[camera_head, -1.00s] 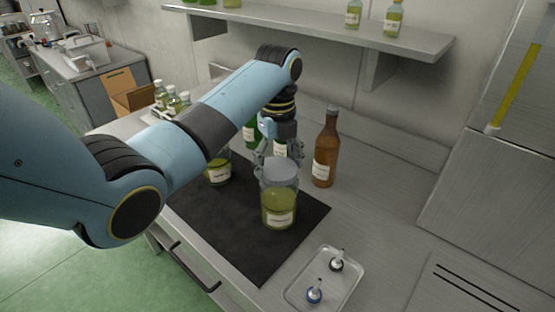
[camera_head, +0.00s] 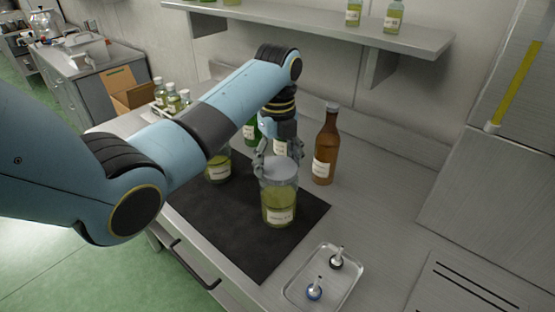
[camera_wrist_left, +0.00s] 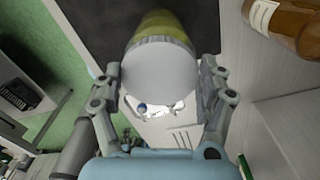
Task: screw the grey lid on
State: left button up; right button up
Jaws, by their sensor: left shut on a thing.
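A glass jar of yellow-green contents with a white label (camera_head: 279,205) stands upright on the dark mat (camera_head: 262,255). The grey lid (camera_head: 281,168) sits on top of the jar's mouth and looks level. Whether the thread has caught cannot be seen. My right gripper is not in view.
A brown bottle (camera_head: 326,147) stands close to the right, behind the jar. Another jar (camera_head: 219,168) stands at the left, partly behind my arm. A metal tray (camera_head: 324,279) with two small stoppered items lies at front right. The mat's front is clear.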

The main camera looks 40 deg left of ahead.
pick_arm(q)
jog(key=o, duration=1)
jog(key=shift+c, duration=0.4)
jog(key=n, duration=1)
jog(key=shift+n, duration=0.4)
jog(key=n, duration=0.3)
jog(key=shift+n, duration=0.3)
jog(key=n, duration=0.5)
